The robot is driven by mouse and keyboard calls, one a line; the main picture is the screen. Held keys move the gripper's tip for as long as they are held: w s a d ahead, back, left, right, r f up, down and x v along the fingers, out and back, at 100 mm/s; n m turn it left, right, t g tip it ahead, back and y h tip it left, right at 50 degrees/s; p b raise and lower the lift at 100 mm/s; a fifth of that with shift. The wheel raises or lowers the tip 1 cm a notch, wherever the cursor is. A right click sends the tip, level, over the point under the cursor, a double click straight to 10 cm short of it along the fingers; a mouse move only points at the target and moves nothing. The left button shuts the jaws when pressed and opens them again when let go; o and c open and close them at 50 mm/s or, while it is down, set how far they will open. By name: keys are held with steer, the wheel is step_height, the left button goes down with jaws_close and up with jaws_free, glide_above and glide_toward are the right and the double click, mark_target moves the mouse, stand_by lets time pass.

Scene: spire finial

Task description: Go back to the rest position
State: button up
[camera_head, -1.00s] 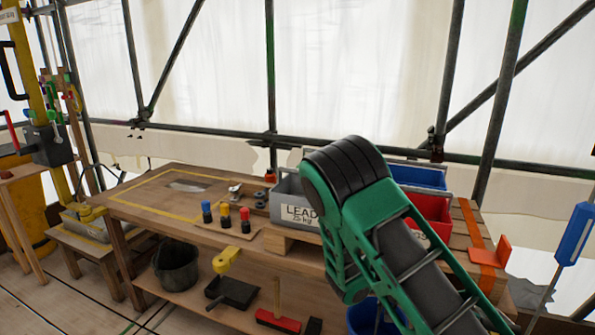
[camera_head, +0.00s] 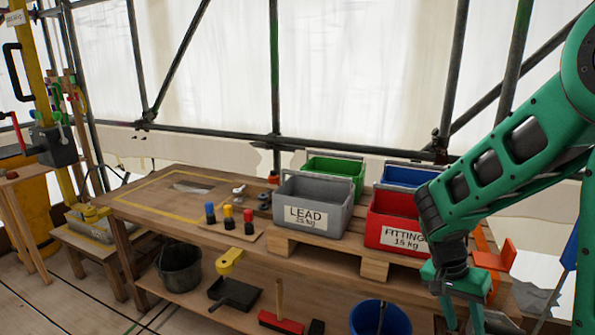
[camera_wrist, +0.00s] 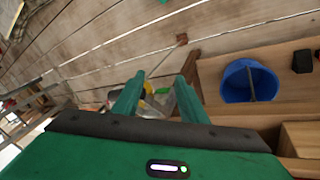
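My gripper (camera_head: 462,316) hangs pointing down at the right, in front of the workbench's right end and below the red bin. In the wrist view my gripper's two fingers (camera_wrist: 160,80) stand apart with nothing held between them. The floorboards and some small blurred items show beyond the fingertips. My green arm comes in from the right edge of the head view and covers part of the red bin and the bench's right end.
The workbench (camera_head: 140,208) carries a grey LEAD bin (camera_head: 312,193), a red FITTINGS bin (camera_head: 388,212), a green bin (camera_head: 335,168) and a blue bin (camera_head: 405,175). A blue bucket (camera_head: 380,322) is left of my gripper. It also shows in the wrist view (camera_wrist: 238,92).

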steer(key=s+a+r+n+t+y, duration=0.2)
steer(key=a+r+n+t+y, duration=0.35)
steer(key=r+n, duration=0.55)
steer(key=s+d+m+g, duration=0.2)
steer(key=s+d+m, duration=0.1)
steer(key=s, duration=0.5)
steer(key=s+d+m+g, duration=0.2)
steer(key=s+d+m, duration=0.2)
steer(key=s+d, duration=0.2)
steer(key=shift+s+d+f+h, duration=0.15)
steer(key=shift+s+f+h, duration=0.3)
steer(key=shift+s, duration=0.75)
steer(key=shift+w+f, duration=0.25)
steer(key=shift+w, duration=0.35)
